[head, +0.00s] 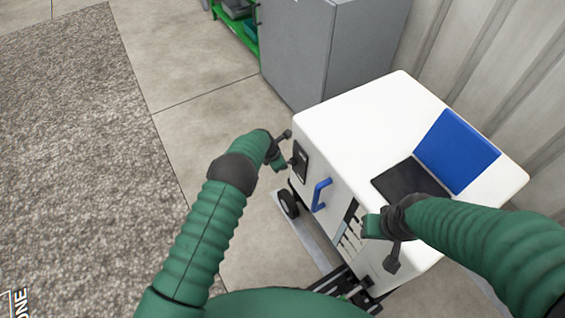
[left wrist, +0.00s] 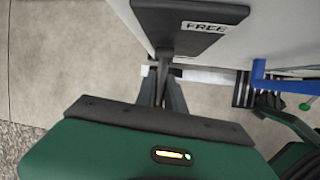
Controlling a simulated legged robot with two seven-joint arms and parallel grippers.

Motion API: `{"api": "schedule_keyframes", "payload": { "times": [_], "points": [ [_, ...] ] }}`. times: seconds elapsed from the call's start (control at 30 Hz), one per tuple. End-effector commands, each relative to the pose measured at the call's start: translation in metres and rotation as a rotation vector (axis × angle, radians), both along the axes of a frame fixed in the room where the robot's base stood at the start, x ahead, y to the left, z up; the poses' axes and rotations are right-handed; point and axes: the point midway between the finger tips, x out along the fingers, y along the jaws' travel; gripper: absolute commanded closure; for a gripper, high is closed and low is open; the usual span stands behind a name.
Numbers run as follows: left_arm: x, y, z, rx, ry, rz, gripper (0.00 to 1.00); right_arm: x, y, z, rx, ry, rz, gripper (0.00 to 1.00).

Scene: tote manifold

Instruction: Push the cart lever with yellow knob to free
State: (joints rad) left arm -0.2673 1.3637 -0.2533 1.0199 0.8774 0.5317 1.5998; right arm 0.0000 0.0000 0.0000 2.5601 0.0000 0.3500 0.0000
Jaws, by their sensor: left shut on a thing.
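The white cart (head: 335,110) stands in front of me. A dark lever plate (head: 301,161) is on its side face at the left end. In the left wrist view the plate (left wrist: 190,30) carries a white label reading FREE. My left gripper (head: 287,160) is at this plate; its fingers (left wrist: 163,92) are shut on the cart lever, which they mostly cover. I cannot make out the yellow knob. My right gripper (head: 380,245) is by the cart's near right side, and its jaw opening is not clear.
A blue handle (head: 320,195) is on the cart's side, right of the lever plate. A grey cabinet (head: 325,45) stands behind. Open floor (head: 215,110) and a grey carpet (head: 70,130) lie left.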

Motion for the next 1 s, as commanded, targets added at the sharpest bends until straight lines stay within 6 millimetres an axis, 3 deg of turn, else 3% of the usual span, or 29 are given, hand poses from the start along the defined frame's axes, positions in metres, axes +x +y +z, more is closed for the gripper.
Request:
{"api": "schedule_keyframes", "payload": {
  "times": [0.67, 0.7, 0.83, 1.0],
  "points": [
    [0.0024, -0.0010, 0.0045, 0.048, 0.031, 0.002, 1.00, 0.0000, 0.0000, -0.0022, 0.000, 0.000, 0.000, 0.64],
    [0.0025, -0.0010, 0.0045, 0.049, 0.031, 0.002, 0.83, 0.0000, 0.0000, -0.0022, 0.000, 0.000, 0.000, 0.64],
    [0.0017, -0.0006, 0.0040, 0.048, 0.033, 0.003, 0.66, 0.0001, 0.0000, -0.0021, 0.000, 0.000, 0.000, 0.64],
    [0.0008, -0.0002, 0.0039, 0.049, 0.034, 0.002, 0.65, 0.0001, 0.0000, -0.0020, 0.000, 0.000, 0.000, 0.64]
  ]
}}
